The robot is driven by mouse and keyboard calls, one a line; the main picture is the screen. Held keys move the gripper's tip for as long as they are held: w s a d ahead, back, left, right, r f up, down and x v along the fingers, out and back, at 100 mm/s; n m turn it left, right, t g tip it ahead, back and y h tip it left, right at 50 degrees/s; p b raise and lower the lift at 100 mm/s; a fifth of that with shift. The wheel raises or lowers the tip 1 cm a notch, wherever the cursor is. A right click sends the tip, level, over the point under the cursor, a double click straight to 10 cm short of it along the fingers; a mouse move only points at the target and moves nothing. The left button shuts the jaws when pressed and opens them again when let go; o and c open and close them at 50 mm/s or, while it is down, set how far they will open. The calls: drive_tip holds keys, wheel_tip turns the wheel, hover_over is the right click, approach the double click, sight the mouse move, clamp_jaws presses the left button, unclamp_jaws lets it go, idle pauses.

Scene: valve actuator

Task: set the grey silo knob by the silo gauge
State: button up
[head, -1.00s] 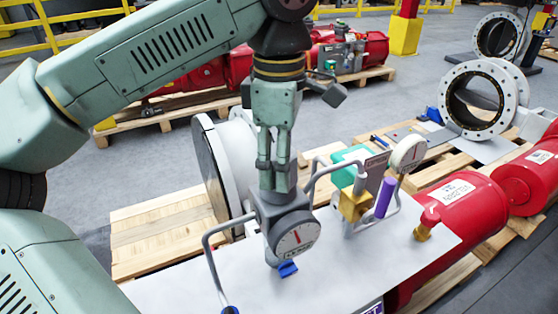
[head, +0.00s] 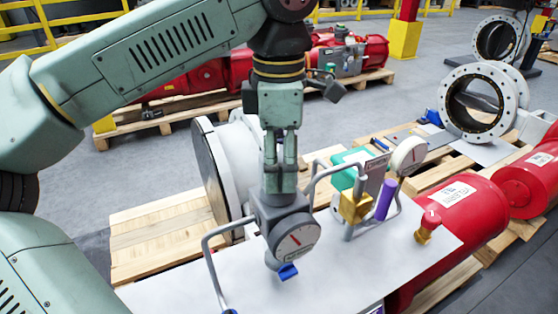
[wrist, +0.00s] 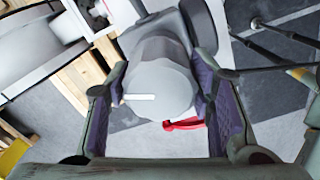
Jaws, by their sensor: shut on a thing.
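My gripper (head: 280,186) points straight down onto the grey block (head: 272,210) on the white plate. In the wrist view, the round grey knob (wrist: 160,92) sits between my gripper's two purple-padded fingers (wrist: 160,100), which are closed on its sides. A white mark on the knob points left. In the head view the fingers largely hide the knob. Just below it, on the block's front, is a round gauge (head: 297,237) with a red needle tilted to the upper left. The small label on its face is too small to read.
A second round gauge (head: 409,155) stands to the right, by a brass fitting (head: 354,206), a purple cylinder (head: 385,199) and a teal part (head: 346,168). Grey bent pipes (head: 212,262) flank the block. A red cylinder (head: 470,205) lies at the right.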

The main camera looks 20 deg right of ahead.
sight(279, 153)
drive_tip(key=o, duration=1.2)
drive_tip(key=shift+c, duration=0.2)
drive_tip(key=shift+r, duration=3.8)
